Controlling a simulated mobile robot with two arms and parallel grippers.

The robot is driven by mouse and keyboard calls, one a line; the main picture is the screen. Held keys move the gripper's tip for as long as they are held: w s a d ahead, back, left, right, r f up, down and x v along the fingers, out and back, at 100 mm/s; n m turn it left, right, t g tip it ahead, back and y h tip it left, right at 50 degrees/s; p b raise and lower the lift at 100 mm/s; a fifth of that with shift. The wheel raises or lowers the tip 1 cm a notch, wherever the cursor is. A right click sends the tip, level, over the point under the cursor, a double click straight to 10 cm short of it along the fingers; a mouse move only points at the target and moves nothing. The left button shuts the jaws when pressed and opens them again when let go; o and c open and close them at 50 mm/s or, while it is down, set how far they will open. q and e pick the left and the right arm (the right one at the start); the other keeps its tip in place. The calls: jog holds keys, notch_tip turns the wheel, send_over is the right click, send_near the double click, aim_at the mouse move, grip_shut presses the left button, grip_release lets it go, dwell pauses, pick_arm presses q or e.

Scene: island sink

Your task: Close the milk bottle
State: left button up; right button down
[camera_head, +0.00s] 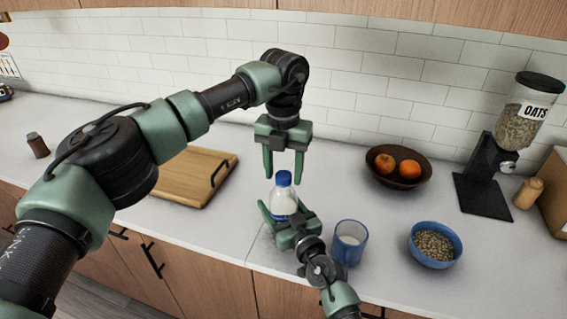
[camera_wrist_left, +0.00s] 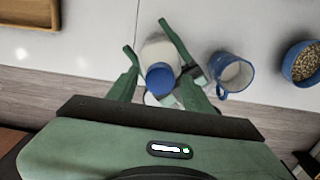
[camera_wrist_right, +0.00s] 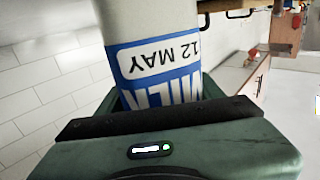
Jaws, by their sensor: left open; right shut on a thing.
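The milk bottle (camera_head: 283,202) stands upright near the front edge of the counter, and its blue cap (camera_head: 283,178) sits at the top of the neck. Whether the cap is fully tight cannot be told. My right gripper (camera_head: 285,214) is shut on the bottle's body from the front. The right wrist view shows the blue and white milk label (camera_wrist_right: 165,65) close up. My left gripper (camera_head: 284,166) is open, pointing down, with its fingers just above and around the cap. In the left wrist view the cap (camera_wrist_left: 160,78) lies between the open fingers.
A blue mug (camera_head: 350,243) with white contents stands just right of the bottle. A blue bowl of grains (camera_head: 436,244) is farther right. A fruit bowl (camera_head: 398,178) and an oats dispenser (camera_head: 505,150) stand behind. A cutting board (camera_head: 190,178) lies left.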

pick_arm(q)
grip_shut()
jog(key=shift+o, duration=0.8)
grip_release()
jog(key=shift+r, duration=0.15)
notch_tip(320, 180, up, 12)
pick_arm(e)
jog(key=shift+c, duration=0.9)
grip_release()
